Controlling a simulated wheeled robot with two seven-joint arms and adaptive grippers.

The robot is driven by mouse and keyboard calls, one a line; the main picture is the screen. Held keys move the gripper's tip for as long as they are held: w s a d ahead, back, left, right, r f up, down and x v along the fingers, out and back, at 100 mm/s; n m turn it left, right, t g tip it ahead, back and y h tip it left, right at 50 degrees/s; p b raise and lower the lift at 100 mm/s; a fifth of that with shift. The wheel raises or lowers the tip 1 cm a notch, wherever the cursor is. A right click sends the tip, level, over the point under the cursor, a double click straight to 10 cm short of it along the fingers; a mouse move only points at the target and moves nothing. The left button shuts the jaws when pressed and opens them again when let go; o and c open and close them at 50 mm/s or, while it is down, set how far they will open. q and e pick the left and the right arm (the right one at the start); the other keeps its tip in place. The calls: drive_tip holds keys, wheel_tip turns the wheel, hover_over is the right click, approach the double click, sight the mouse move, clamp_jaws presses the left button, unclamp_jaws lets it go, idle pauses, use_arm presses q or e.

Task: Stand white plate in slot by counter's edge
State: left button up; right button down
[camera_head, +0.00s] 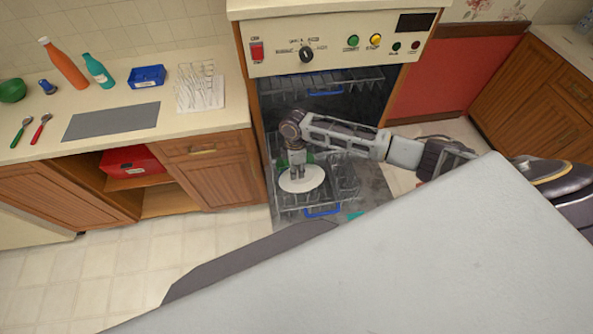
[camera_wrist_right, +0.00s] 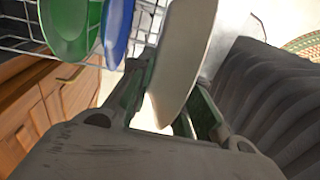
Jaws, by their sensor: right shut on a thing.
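The white plate (camera_head: 302,181) is in my right gripper (camera_head: 297,170), over the lower rack (camera_head: 345,185) of the open dishwasher in the head view. In the right wrist view the white plate (camera_wrist_right: 186,48) stands nearly edge-on between the two fingers of my right gripper (camera_wrist_right: 172,92), which is shut on it. A green plate (camera_wrist_right: 68,25) and a blue plate (camera_wrist_right: 116,30) stand in wire slots to its left. I cannot tell whether the white plate touches the rack. A wire rack (camera_head: 197,85) stands on the counter (camera_head: 215,112). My left gripper is not in view.
The dishwasher's upper rack (camera_head: 325,82) is above my right arm. Bottles, a blue tray (camera_head: 148,76), a grey mat (camera_head: 110,121) and utensils lie on the left counter. Below is an open shelf with a red box (camera_head: 133,160). The tiled floor at left is clear.

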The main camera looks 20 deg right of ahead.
drive_tip(key=shift+r, duration=0.95)
drive_tip(key=shift+s+f, duration=0.1)
drive_tip(key=shift+f, duration=0.05)
